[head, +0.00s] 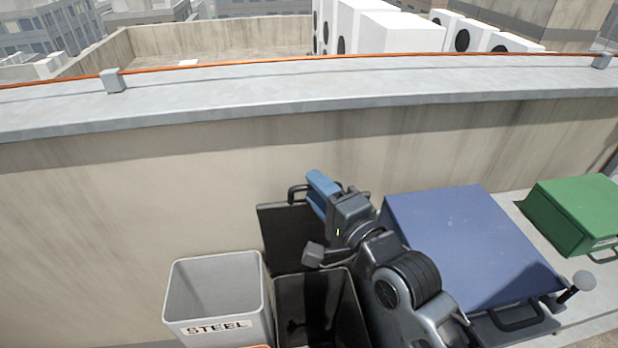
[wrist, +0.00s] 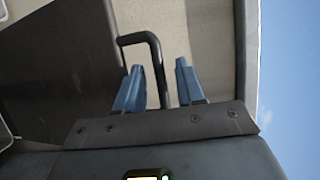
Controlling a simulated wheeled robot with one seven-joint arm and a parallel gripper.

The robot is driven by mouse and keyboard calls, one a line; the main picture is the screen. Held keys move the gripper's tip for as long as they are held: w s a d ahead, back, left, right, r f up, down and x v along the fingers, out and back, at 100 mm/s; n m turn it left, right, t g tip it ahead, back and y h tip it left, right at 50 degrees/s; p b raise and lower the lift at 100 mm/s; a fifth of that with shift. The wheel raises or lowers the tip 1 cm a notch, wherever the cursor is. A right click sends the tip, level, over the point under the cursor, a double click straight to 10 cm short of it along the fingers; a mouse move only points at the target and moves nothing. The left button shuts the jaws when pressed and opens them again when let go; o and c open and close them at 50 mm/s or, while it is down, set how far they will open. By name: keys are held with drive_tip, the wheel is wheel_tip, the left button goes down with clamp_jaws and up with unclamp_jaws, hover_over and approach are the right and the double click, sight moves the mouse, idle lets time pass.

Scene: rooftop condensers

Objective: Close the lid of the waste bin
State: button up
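The dark waste bin (head: 345,318) stands open in the head view, its inside visible. Its dark lid (head: 282,238) is raised upright near the parapet wall, with a black bar handle (head: 296,190) at its top edge. In the wrist view the lid (wrist: 62,70) fills the left side and its handle (wrist: 140,38) bends down between my fingers. My gripper (head: 320,186) is at the lid's top right. In the wrist view its blue fingers (wrist: 157,70) stand apart on either side of the handle bar, with gaps visible. My arm hides part of the lid and bin.
A grey bin marked STEEL (head: 218,327) stands left of the open bin. A blue closed box (head: 470,240) with a front handle is on the right, with a green box (head: 580,215) beyond it. The parapet wall (head: 120,200) runs behind everything.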

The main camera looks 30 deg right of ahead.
drive_tip(key=shift+w+a, duration=0.15)
drive_tip(key=shift+w, duration=1.55)
clamp_jaws()
